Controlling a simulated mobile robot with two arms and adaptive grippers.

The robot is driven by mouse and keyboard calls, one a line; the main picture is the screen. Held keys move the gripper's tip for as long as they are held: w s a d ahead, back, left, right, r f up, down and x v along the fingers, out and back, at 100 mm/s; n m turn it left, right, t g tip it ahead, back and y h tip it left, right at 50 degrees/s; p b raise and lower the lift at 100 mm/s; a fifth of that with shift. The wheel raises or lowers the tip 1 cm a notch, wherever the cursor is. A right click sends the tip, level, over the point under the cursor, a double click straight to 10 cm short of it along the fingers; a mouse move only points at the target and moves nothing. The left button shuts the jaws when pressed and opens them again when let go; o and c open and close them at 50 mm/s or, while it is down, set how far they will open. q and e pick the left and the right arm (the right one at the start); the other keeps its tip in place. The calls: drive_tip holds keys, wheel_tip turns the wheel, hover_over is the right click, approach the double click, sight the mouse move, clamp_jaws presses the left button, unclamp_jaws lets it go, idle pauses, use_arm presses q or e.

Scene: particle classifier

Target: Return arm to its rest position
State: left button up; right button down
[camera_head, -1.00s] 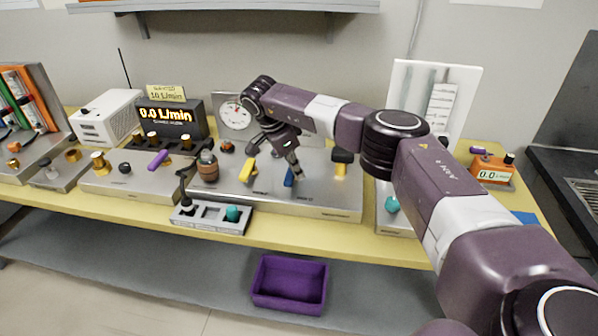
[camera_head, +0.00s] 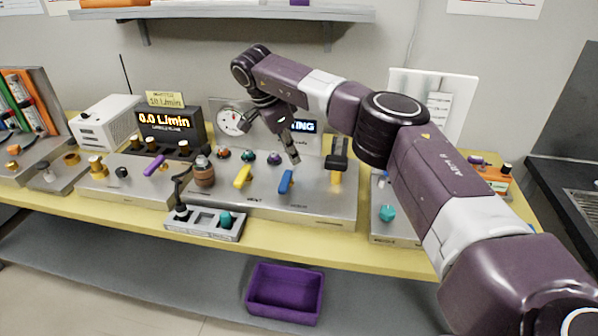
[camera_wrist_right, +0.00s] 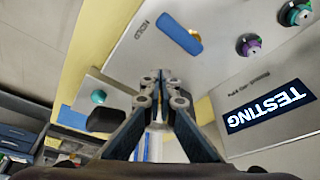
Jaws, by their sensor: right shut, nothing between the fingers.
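My right arm reaches in from the right in the head view, and its gripper (camera_head: 291,143) hangs above the steel panel (camera_head: 320,209). The fingers are shut and empty; they also show shut in the right wrist view (camera_wrist_right: 160,78). The gripper is near the blue lever (camera_head: 286,181) and appears apart from it. The yellow lever (camera_head: 242,176) stands to the left of it. In the wrist view the blue lever (camera_wrist_right: 180,34) lies past the fingertips, and a lit display (camera_wrist_right: 268,105) reads "TESTING". My left gripper is not in view.
A black-topped fixture (camera_head: 337,162) stands right of the blue lever. A small grey tray (camera_head: 205,234) sits at the front edge. A purple bin (camera_head: 285,309) is below the table. A shelf (camera_head: 230,13) hangs above.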

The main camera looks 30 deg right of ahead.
drive_tip(key=shift+d+r, duration=0.1)
drive_tip(key=shift+r, duration=0.55)
